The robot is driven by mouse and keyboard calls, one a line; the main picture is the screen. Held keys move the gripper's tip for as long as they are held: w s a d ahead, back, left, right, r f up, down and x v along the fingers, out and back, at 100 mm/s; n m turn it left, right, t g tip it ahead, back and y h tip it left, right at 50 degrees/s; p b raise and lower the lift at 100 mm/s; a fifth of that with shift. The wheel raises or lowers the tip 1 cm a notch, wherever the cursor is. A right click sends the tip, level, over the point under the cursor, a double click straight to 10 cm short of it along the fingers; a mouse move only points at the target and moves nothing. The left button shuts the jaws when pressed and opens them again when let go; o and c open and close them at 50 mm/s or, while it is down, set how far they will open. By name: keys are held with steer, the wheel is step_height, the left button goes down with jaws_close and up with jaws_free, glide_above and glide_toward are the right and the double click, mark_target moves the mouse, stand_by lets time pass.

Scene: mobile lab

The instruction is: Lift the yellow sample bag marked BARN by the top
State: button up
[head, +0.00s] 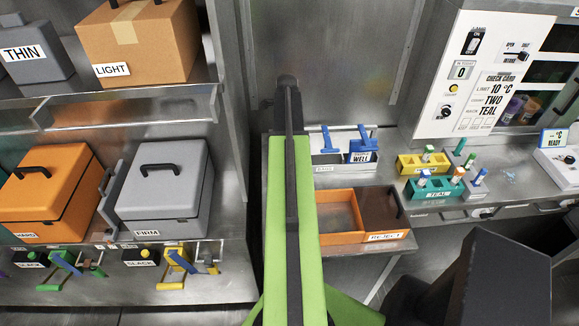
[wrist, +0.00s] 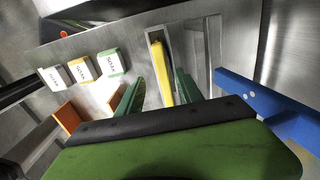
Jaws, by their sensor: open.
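In the wrist view a thin yellow item (wrist: 160,70), seen nearly edge-on, stands in a narrow grey holder (wrist: 198,54). It looks like the yellow sample bag, but no BARN marking can be read. My gripper (wrist: 157,88) is open, with one green finger on each side of the yellow item's near part in the picture. I cannot tell whether either finger touches it. In the head view my green arm hides the gripper, and the yellow item does not show.
A blue part (wrist: 252,98) lies right of my gripper in the wrist view. Three small labelled blocks (wrist: 82,68) sit to the left. In the head view, blue-handled items (head: 362,150) stand in a tray beside my arm, above an orange REJECT bin (head: 337,213).

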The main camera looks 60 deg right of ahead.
steer(key=shift+d+f+b, duration=0.2)
steer(key=shift+f+b, duration=1.05)
steer(key=shift+f, duration=0.05)
steer(key=shift+d+f+b, duration=0.2)
steer(key=shift+f+b, duration=1)
steer(key=shift+f, duration=0.05)
steer(key=shift+f+b, duration=0.25)
steer(key=shift+b, duration=0.05)
jaws_close()
